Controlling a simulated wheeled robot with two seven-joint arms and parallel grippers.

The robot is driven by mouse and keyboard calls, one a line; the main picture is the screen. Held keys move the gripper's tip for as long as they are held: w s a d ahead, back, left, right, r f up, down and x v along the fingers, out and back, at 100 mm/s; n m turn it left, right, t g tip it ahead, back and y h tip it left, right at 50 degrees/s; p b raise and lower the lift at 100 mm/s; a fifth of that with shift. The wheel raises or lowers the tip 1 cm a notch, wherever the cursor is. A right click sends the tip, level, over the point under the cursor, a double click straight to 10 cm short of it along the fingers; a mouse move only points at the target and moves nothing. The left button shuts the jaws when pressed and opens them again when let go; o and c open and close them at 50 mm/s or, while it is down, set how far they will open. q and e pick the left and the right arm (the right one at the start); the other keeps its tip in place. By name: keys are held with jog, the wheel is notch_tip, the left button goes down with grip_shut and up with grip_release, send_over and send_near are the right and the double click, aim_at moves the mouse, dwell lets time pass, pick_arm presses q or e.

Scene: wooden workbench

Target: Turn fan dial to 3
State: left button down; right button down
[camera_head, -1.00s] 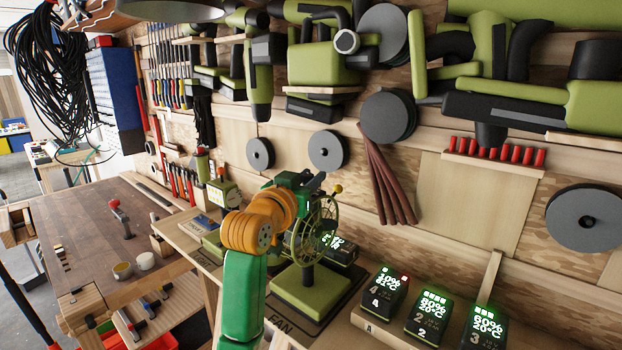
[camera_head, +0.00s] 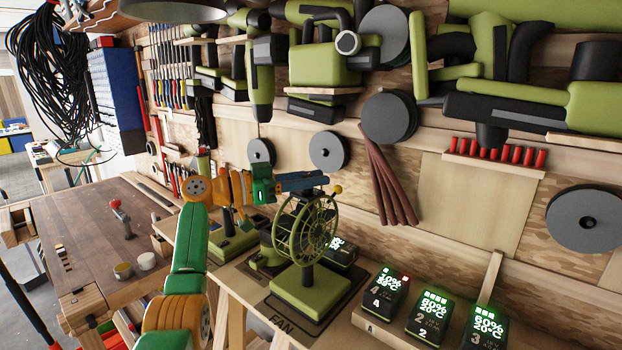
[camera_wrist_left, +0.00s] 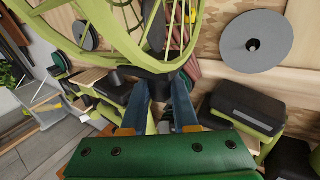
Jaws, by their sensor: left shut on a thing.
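The green fan (camera_head: 305,229) stands on its square base on a dark mat marked FAN, with its round cage facing forward and left. My left gripper (camera_head: 318,182) reaches over from the left, at the upper rear of the cage, its blue fingers level with the cage top. The left wrist view shows the fingers (camera_wrist_left: 160,108) close together on a dark part (camera_wrist_left: 150,80) by the fan cage (camera_wrist_left: 120,45), which seems to be the dial. Its numbers are not readable. A small yellow knob (camera_head: 338,189) shows right of the fingers. My right gripper is out of view.
Several battery packs with lit displays (camera_head: 431,315) stand at the right of the fan. A tool wall with green power tools (camera_head: 325,62) and grey discs (camera_head: 328,150) rises close behind. A brown workbench (camera_head: 95,235) lies at the left.

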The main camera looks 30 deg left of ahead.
pick_arm(q)
jog(key=shift+r+m+g+h, duration=0.1)
jog(key=shift+m+g+h, duration=0.3)
jog(key=shift+m+h, duration=0.1)
jog(key=c, duration=0.9)
grip_release()
jog(key=shift+c, duration=0.2)
jog(key=shift+o, duration=1.3)
jog(key=shift+s+d, duration=0.1)
jog(key=shift+d, duration=0.05)
jog(key=shift+s+d+r, duration=0.1)
jog(key=shift+s+a+f+b, duration=0.45)
jog(key=shift+s+a+b, duration=0.4)
jog(key=shift+b, duration=0.3)
jog(key=v, duration=0.2)
jog(key=r+b+v, duration=0.1)
jog(key=v, duration=0.2)
jog(key=shift+d, duration=0.15)
